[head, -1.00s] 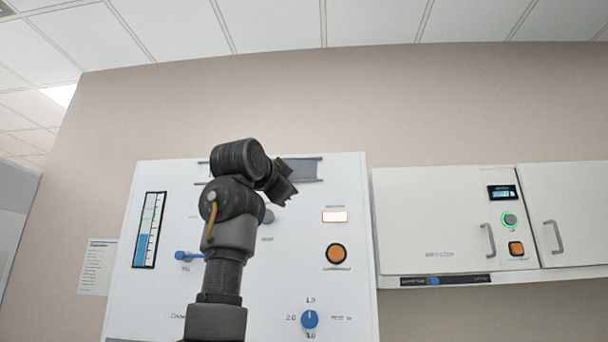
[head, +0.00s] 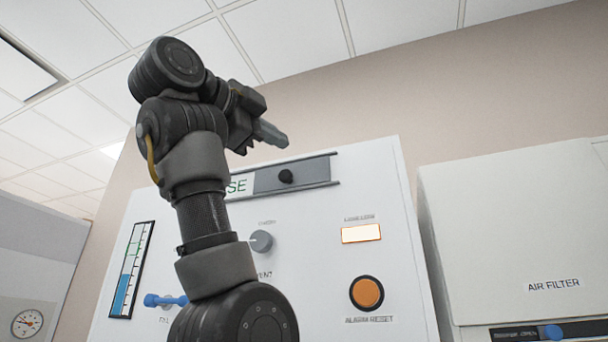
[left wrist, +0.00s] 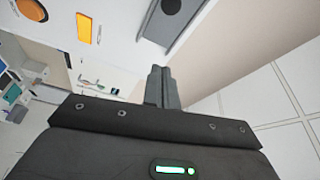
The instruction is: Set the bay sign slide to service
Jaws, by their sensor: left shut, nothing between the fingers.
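The bay sign slide (head: 310,174) is a grey plate in a rail at the top of the white panel. Its black knob (head: 286,176) sticks out near the plate's left part. Left of the plate a white sign shows green letters ending in "SE"; my arm hides the rest. My left gripper (head: 272,134) is shut and empty, above and slightly left of the knob, apart from it. In the left wrist view the shut fingers (left wrist: 163,88) point toward the panel edge, and the knob (left wrist: 171,6) shows at the top, partly cut off. My right gripper is not in view.
The white panel (head: 385,210) also carries a lit lamp (head: 361,233), an orange button (head: 366,293), a grey dial (head: 261,241), a blue lever (head: 165,300) and a blue level gauge. An air filter cabinet (head: 520,230) stands at the right. Space above the panel is free.

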